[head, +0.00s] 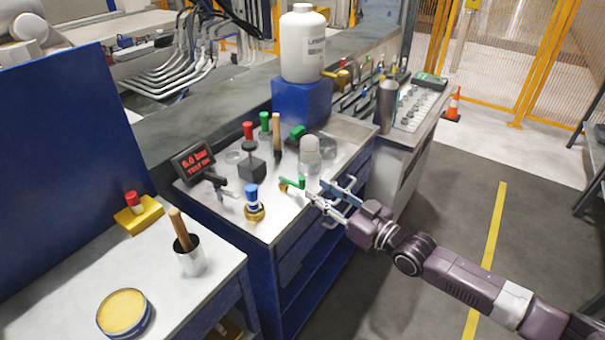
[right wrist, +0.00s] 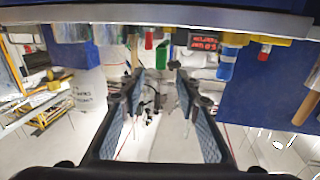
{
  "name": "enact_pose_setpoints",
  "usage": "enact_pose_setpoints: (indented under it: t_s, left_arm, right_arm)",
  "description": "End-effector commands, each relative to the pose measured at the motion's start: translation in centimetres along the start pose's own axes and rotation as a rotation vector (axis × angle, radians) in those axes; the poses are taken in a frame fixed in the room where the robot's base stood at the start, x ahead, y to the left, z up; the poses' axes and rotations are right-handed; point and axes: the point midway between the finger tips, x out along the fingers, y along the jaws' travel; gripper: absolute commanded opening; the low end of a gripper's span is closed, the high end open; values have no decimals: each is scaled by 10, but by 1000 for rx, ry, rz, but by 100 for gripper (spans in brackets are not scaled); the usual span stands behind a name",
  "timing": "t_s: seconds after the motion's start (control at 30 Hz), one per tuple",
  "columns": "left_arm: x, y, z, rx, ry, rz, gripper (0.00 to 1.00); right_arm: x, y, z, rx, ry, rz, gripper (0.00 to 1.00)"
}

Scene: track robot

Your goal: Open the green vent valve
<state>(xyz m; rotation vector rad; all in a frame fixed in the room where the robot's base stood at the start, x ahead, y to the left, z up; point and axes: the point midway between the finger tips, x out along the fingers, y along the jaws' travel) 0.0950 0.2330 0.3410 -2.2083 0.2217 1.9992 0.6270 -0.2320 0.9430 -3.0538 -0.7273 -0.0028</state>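A small green valve handle (head: 292,183) lies near the front right edge of the steel-topped bench (head: 225,208). My right gripper (head: 318,194) comes in from the right, just beside this handle. Its two fingers are spread apart with nothing held between them. In the right wrist view, the picture is upside down, and a green part (right wrist: 161,57) shows between and beyond the open fingers (right wrist: 160,90). I cannot tell whether a finger touches the handle. My left gripper is not in view.
A blue-topped brass valve (head: 253,203), a pressure display (head: 194,161) and several red and green handled parts stand on the bench. A grey-white domed cylinder (head: 310,153) is behind my gripper. A white jug (head: 303,45) sits on a blue block.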

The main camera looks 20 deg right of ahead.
Motion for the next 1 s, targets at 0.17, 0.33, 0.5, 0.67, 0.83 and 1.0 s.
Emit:
enact_pose_setpoints:
  t_s: [0.17, 0.33, 0.5, 0.67, 0.83, 1.0]
  left_arm:
    - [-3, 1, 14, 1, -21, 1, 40]
    - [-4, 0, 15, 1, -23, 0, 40]
    - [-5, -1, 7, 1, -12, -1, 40]
    - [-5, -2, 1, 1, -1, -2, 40]
    - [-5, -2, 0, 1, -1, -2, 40]
    - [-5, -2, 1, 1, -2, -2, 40]
  right_arm:
    - [25, 0, -2, 0, 3, 1, 30]
    - [49, 1, -1, -2, 1, 2, 30]
    - [65, 1, 0, -1, -1, 2, 30]
    - [70, 0, 1, -2, -1, 1, 30]
    - [70, 0, 1, -2, -2, 1, 30]
    - [70, 0, 1, -2, -2, 1, 18]
